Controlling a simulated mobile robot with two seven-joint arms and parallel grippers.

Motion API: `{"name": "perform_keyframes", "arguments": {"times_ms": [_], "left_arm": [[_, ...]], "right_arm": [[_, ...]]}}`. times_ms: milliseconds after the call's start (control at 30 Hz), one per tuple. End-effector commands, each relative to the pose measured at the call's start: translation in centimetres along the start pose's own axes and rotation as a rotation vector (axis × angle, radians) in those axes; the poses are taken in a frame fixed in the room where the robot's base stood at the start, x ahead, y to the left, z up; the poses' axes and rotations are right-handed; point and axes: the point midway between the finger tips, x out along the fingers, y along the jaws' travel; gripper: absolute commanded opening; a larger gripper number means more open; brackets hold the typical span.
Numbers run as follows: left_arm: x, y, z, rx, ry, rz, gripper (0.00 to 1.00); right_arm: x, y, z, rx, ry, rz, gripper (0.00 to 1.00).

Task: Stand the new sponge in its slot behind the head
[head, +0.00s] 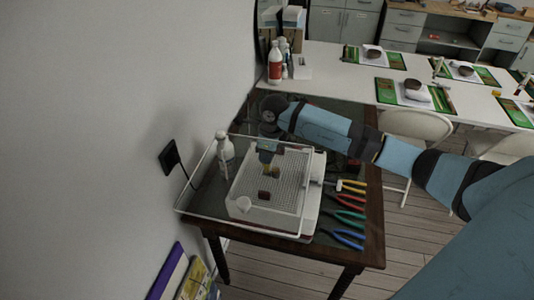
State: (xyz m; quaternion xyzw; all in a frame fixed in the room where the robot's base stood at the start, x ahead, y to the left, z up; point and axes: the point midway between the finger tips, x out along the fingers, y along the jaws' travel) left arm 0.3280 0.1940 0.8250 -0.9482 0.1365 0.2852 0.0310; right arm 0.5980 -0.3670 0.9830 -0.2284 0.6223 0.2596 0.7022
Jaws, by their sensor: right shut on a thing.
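My right gripper (267,146) reaches in from the right and points down over the white grinder (315,190) with its grid top. It is shut on a small yellowish block (266,157), which looks like the sponge. The block is held above the far part of the grid. A small brown piece (274,172) shows just below it and may be the head; I cannot tell whether they touch. The slot is not visible. A dark red-brown block (264,196) lies on the grid nearer me. My left gripper is out of view.
A clear guard with a white rim (238,226) surrounds the grinder. Several coloured pliers (347,215) lie right on the dark table (371,245). A wall closes the left side.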

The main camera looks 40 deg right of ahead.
Motion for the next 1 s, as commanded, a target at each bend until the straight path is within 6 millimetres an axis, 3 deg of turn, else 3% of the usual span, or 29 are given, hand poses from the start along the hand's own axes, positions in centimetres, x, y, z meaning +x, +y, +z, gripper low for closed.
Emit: {"name": "perform_keyframes", "arguments": {"times_ms": [1000], "left_arm": [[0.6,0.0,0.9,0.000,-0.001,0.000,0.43]], "right_arm": [[1.5,0.0,-0.2,0.000,0.001,0.000,0.05]]}}
